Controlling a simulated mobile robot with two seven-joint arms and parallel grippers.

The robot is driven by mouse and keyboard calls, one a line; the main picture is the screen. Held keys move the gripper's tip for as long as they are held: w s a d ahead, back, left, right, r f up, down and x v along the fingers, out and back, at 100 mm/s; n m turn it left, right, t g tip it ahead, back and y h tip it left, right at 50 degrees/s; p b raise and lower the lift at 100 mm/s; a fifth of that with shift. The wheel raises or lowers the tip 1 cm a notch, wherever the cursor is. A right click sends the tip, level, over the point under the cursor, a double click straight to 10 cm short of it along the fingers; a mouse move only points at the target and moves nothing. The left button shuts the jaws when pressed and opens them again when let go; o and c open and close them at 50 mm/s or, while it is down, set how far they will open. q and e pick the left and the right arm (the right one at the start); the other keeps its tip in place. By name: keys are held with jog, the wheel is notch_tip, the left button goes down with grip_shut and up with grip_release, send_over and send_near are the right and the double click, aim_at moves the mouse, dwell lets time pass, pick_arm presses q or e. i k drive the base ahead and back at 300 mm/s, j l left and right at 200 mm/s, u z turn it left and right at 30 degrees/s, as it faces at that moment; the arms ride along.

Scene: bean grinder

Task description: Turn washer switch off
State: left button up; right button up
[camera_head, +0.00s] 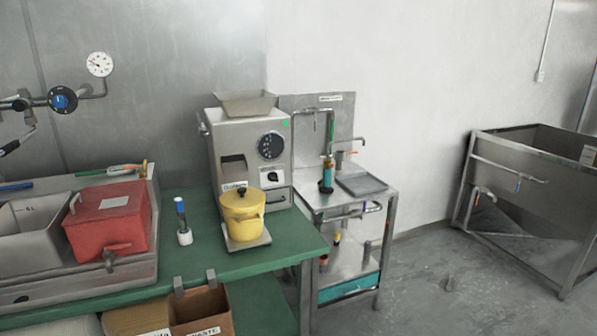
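A steel stand (387,208) with a label plate on its backboard stands right of the green table; it may be the washer. A thin pipe (331,127) bends over a teal bottle-like part (328,171) in a dark holder. A small tap (347,152) with a red tip is beside it, above a grey tray (361,184). A handle or pipe (352,213) runs along the front. I cannot tell which part is the washer switch or its state. Neither of my grippers is in view.
A steel grinder (225,150) with a dial and black knob stands on the green table (285,245), behind a yellow pot (241,214). A red box (107,222) is at left. Floor (445,275) between is mostly clear.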

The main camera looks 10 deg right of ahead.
aim_at(272, 177)
jog(key=i+l+z, duration=0.25)
jog(key=i, duration=0.3)
jog(key=u, duration=0.4)
jog(key=i+l+u, duration=0.2)
jog(key=l+u, duration=0.2)
jog(key=l, duration=0.25)
jog(key=i+l+u, duration=0.2)
jog(key=l, duration=0.15)
jog(key=l+u, duration=0.15)
jog(key=l, duration=0.9)
